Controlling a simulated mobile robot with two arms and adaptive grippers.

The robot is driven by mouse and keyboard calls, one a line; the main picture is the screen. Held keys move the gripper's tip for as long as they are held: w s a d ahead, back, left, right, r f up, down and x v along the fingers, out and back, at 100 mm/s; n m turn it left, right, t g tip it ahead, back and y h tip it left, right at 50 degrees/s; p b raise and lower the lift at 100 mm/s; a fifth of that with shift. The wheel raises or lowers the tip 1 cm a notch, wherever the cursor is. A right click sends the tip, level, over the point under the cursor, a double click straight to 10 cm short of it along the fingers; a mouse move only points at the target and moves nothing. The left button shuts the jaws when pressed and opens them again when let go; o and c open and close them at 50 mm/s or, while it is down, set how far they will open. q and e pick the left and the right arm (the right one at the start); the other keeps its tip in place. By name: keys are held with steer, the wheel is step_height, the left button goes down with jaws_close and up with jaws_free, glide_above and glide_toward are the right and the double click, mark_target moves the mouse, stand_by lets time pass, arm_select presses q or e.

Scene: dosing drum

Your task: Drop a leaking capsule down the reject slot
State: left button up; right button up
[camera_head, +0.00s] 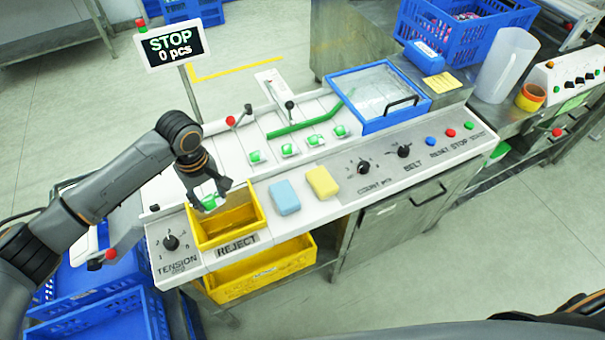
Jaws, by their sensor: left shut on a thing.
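My left gripper (212,197) is over the yellow reject slot (232,236), at its left back part. It is shut on a small green and white capsule (209,202). I cannot tell whether the capsule is leaking. The REJECT label (237,246) is on the front of the slot. Several other green and white capsules lie on the white machine top, one of them here (288,150). My right gripper is not in view.
A blue sponge (285,197) and a yellow sponge (322,182) lie right of the slot. A yellow bin (262,272) sits below. A sign (172,46) reads STOP, 0 pcs.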

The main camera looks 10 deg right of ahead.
arm_select(q)
steer(key=o, duration=0.8)
steer(key=shift+o, duration=0.2)
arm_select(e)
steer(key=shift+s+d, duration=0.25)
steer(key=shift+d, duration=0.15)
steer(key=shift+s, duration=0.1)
arm_select(q)
step_height(320, 180, up, 12)
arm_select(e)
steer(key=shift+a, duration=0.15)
